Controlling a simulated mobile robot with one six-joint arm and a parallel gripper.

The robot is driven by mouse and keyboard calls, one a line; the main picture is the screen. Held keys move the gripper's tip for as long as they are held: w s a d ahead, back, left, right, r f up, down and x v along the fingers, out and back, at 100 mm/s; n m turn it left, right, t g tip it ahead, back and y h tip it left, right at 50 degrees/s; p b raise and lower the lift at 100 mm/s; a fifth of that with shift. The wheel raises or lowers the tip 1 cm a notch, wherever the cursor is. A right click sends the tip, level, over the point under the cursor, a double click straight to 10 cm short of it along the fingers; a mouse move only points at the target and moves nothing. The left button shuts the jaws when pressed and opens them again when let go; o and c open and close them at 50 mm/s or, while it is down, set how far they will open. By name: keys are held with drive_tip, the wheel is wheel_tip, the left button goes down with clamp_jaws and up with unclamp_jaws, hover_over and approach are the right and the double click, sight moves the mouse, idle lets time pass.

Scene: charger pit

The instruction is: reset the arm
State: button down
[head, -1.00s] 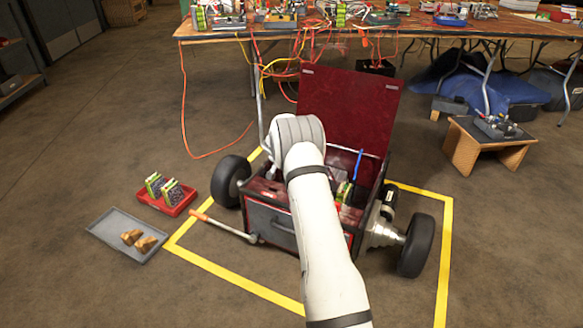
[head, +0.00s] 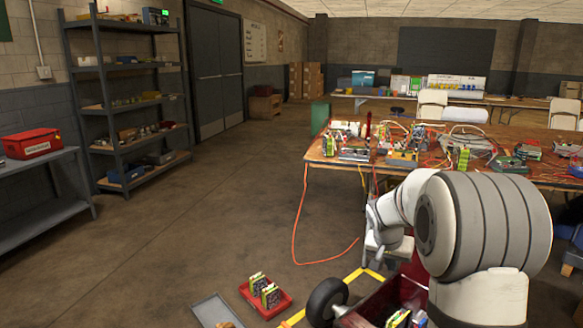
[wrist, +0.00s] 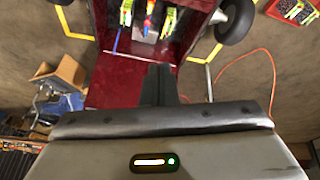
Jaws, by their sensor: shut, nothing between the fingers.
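My arm is bent high at the right of the head view, with its large ribbed joint in front of the workbench. My gripper shows in the wrist view (wrist: 158,84) as two dark fingers pressed together, with nothing between them. The fingers appear over the open dark red lid (wrist: 115,77) of the wheeled cart. The cart (head: 369,305) shows only in part at the bottom of the head view, behind my arm. Green-and-black blocks and a blue strip lie inside it. The gripper's fingers cannot be made out in the head view.
A cluttered workbench (head: 345,170) stands behind my arm, with an orange cable (head: 296,235) hanging to the floor. A red tray (head: 284,304) and a grey tray (head: 205,308) lie left of the cart. Shelves (head: 112,100) stand at the left.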

drive_tip(key=s+a+r+n+y+p, duration=0.1)
drive_tip(key=s+a+r+n+p, duration=0.1)
drive_tip(key=s+r+p, duration=0.4)
drive_tip(key=s+a+r+n+y+p, duration=0.1)
drive_tip(key=s+a+r+p, duration=0.4)
drive_tip(key=s+r, duration=0.5)
drive_tip(key=s+a+r+n+y+p, duration=0.1)
drive_tip(key=s+a+r+n+p, duration=0.2)
drive_tip(key=s+r+p, duration=0.4)
drive_tip(key=s+a+r, duration=0.1)
drive_tip(key=s, duration=0.7)
drive_tip(key=shift+s+a+r+g, duration=0.25)
drive_tip(key=shift+s+r+g, duration=0.05)
drive_tip(key=shift+g, duration=0.1)
drive_tip(key=shift+s, duration=0.1)
